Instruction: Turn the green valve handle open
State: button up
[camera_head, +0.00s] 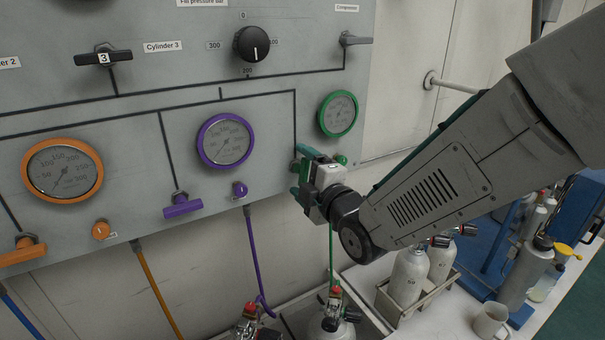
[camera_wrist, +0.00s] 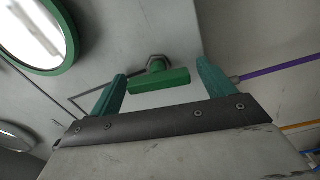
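The green valve handle (camera_wrist: 160,82) is a short green bar on a hex-nut stem in the grey panel. In the wrist view it lies crosswise between my two teal fingers, with a gap on each side. My gripper (camera_wrist: 163,69) is open, and its fingers reach toward the panel on either side of the bar. In the head view my gripper (camera_head: 301,173) is at the panel, below and left of the green-rimmed gauge (camera_head: 338,114). It hides most or all of the handle there. I cannot tell how deep the bar sits between the fingers.
A small green knob (camera_head: 341,160) is just right of my gripper. A purple handle (camera_head: 183,206), purple knob (camera_head: 239,189) and purple gauge (camera_head: 225,141) are to the left. A green hose (camera_head: 331,250) hangs below. Grey cylinders (camera_head: 408,275) stand on the bench at lower right.

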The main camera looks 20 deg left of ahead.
jog(key=v, duration=0.8)
